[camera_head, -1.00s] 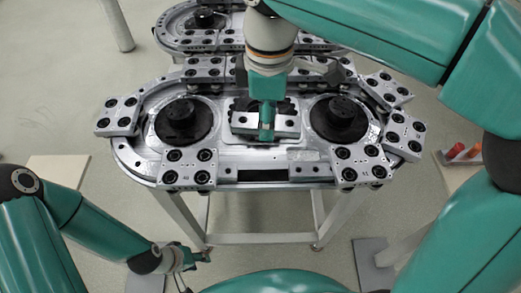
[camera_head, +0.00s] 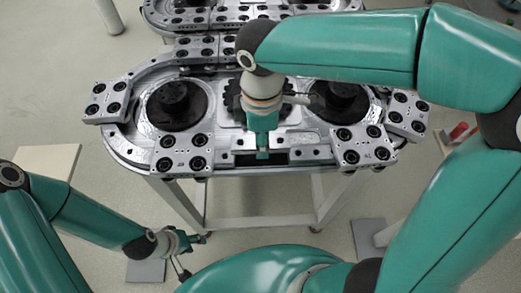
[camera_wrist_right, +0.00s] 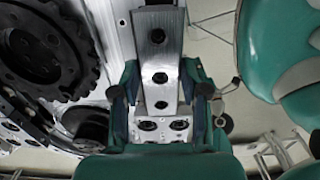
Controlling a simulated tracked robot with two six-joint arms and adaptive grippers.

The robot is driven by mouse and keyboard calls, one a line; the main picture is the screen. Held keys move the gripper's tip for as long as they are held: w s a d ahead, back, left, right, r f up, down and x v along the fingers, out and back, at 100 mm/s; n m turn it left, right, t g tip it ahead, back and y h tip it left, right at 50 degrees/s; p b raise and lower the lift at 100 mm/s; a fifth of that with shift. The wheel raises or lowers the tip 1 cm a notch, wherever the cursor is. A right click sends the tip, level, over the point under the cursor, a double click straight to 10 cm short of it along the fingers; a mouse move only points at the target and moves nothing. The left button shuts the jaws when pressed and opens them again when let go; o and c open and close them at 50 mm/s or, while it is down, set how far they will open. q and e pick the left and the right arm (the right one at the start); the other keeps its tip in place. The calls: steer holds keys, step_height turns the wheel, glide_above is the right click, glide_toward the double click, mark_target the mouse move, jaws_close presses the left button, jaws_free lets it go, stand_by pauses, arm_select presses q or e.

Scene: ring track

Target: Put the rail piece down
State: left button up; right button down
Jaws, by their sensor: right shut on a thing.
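The rail piece (camera_wrist_right: 157,45) is a silver bar with a row of dark holes, seen in the right wrist view. My right gripper (camera_wrist_right: 163,103) has a finger on either side of it and is shut on it. In the head view this gripper (camera_head: 262,152) points down at the front edge of the ring track (camera_head: 130,152), by a dark gap between the corner plates. The gripper and arm hide much of the piece there, and I cannot tell whether it touches the track. My left gripper (camera_head: 190,246) is low at the left, away from the track, with its fingers apart and empty.
A left corner plate (camera_head: 182,152) and a right corner plate (camera_head: 362,146) flank the front gap. Red cylinders (camera_head: 458,131) are at the right.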

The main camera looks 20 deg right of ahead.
mark_target(262, 161)
steer(key=shift+s+f, duration=0.15)
steer(key=shift+f, duration=2.6)
steer(key=c, duration=1)
jaws_free()
steer(key=shift+f, duration=0.1)
steer(key=o, duration=0.4)
steer(key=r, duration=1.2)
steer(key=shift+w+r+p, duration=0.2)
steer(key=shift+p, duration=0.2)
